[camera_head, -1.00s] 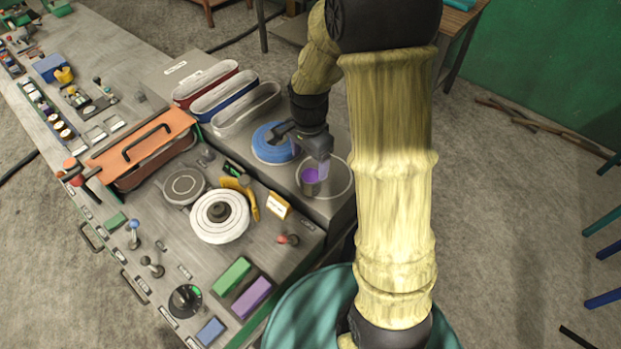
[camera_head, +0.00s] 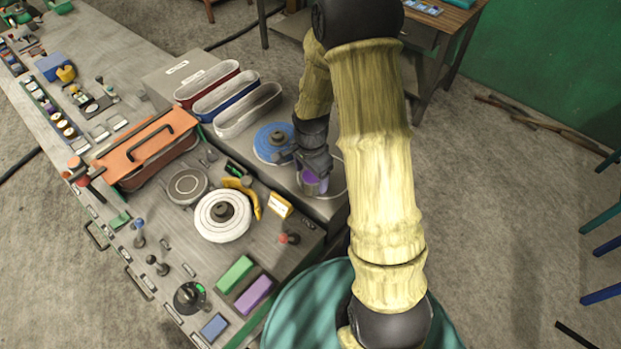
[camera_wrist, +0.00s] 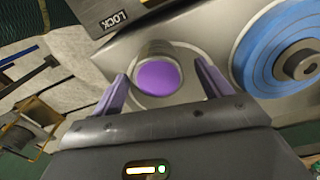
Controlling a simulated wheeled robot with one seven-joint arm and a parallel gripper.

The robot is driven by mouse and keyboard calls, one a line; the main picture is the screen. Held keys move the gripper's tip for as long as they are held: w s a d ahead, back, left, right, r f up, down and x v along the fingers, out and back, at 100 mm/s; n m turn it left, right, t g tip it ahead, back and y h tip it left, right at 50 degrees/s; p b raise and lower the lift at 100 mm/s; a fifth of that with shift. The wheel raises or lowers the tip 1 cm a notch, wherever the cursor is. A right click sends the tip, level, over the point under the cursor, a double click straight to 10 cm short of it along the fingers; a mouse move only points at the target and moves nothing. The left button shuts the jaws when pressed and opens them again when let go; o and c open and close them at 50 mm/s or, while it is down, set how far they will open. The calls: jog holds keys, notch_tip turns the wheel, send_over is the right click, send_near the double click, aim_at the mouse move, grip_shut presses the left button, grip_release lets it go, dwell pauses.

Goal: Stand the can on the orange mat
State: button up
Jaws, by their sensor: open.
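The can (camera_head: 311,184) has a purple top and a grey metallic side. It stands upright inside a pale ring outline on the grey bench. My gripper (camera_head: 314,172) is over it and partly hides it. In the wrist view, the can's round purple top (camera_wrist: 159,78) lies between the two spread fingers of my gripper (camera_wrist: 161,73), with a gap on each side. I cannot make out a plain orange mat. The only large orange surface is a flat cover (camera_head: 126,153) with a dark handle, on a box at the left.
A blue disc (camera_head: 266,150) with a dark knob is close left of the can, and also shows in the wrist view (camera_wrist: 262,62). Long red, blue and grey trays stand behind. A white round plate (camera_head: 222,230), a yellow sign (camera_head: 280,205) and levers stand in front.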

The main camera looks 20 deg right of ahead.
aim_at(311, 176)
jog(key=shift+s+f+p, duration=0.2)
jog(key=shift+f+p, duration=0.15)
jog(key=shift+f, duration=0.95)
jog(key=shift+w, duration=0.1)
jog(key=shift+c, duration=0.3)
jog(key=c, duration=1.2)
notch_tip(311, 176, up, 10)
jog(key=b, duration=0.3)
